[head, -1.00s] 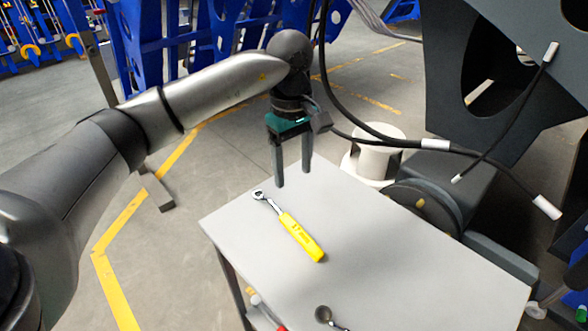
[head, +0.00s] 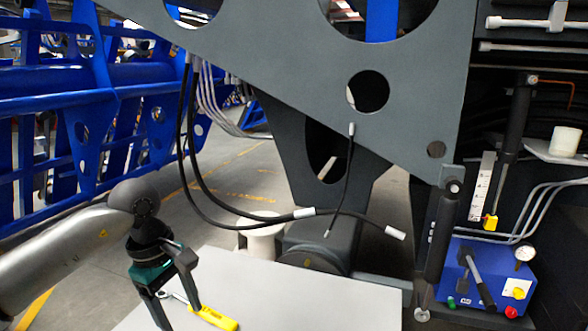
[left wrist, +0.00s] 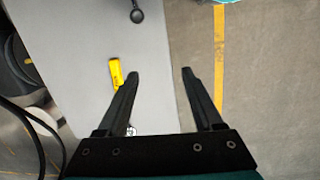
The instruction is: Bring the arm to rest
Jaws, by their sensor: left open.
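My left gripper (head: 178,312) comes in from the left in the head view, pointing down over the left part of the grey table (head: 290,295). Its two fingers are apart with nothing between them; the left wrist view also shows the open gripper (left wrist: 160,75). A ratchet wrench with a yellow handle (head: 218,318) lies on the table close to the fingers in the head view. In the left wrist view its yellow handle (left wrist: 116,72) lies left of the fingers, and the left finger hides part of the tool. My right gripper is in neither view.
The large grey chassis plate (head: 300,65) with hanging black hoses (head: 240,212) stands beyond the table. A blue pump unit (head: 490,275) is at the right. A dark round-ended tool (left wrist: 137,15) lies on the table. Open floor (left wrist: 265,90) lies beside the table.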

